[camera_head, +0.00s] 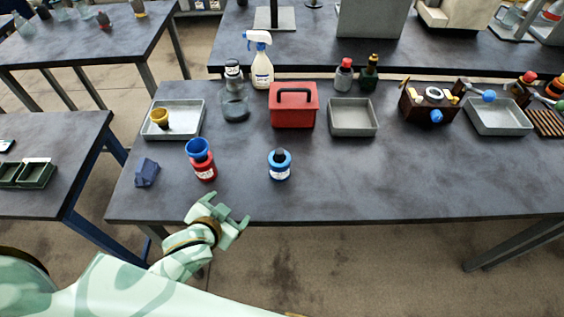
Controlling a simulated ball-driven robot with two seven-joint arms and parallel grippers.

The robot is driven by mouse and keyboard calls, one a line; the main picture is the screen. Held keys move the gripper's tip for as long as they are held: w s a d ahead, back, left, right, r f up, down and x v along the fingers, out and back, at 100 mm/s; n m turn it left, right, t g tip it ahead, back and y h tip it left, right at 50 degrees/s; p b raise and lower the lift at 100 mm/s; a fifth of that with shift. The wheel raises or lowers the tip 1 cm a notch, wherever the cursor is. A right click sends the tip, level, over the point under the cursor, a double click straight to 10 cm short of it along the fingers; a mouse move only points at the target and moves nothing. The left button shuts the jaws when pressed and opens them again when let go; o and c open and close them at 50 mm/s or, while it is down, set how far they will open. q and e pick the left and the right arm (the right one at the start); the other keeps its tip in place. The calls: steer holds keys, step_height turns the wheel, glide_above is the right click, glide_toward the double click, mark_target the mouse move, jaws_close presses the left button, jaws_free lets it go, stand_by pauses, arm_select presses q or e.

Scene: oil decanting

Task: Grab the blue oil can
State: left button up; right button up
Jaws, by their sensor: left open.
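The blue oil can (279,165) stands upright near the front middle of the dark table, with a dark cap and a white label. My left gripper (237,219) is open and empty. It is at the table's front edge, to the left of and nearer than the blue can, and apart from it. A red can (205,169) stands left of the blue can with a blue funnel (197,149) at its top. My right gripper is not in view.
A dark blue block (147,172) lies at the table's front left. The table right of the blue can is clear.

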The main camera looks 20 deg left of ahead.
arm_select(q)
steer(key=w+d+r+n+t+h, duration=0.2)
steer(key=w+d+r+t+h, duration=0.1)
steer(key=w+d+r, duration=0.15)
steer(key=b, duration=0.2)
glide_toward(280, 162)
steer(key=x, duration=0.3)
steer(key=a+f+x, duration=0.1)
steer(key=x, duration=0.1)
steer(key=shift+w+f, duration=0.15)
steer(key=shift+w, duration=0.05)
steer(key=shift+w+d+f, duration=0.15)
steer(key=shift+w+f, duration=0.05)
steer(key=shift+w, duration=0.35)
steer(key=b+x, duration=0.1)
steer(key=x, duration=0.1)
steer(key=b+x, duration=0.1)
steer(key=x, duration=0.2)
steer(key=shift+d+f, duration=0.1)
steer(key=shift+f, duration=0.2)
steer(key=shift+s+r, duration=0.1)
steer(key=shift+s, duration=0.05)
steer(key=c, duration=1.3)
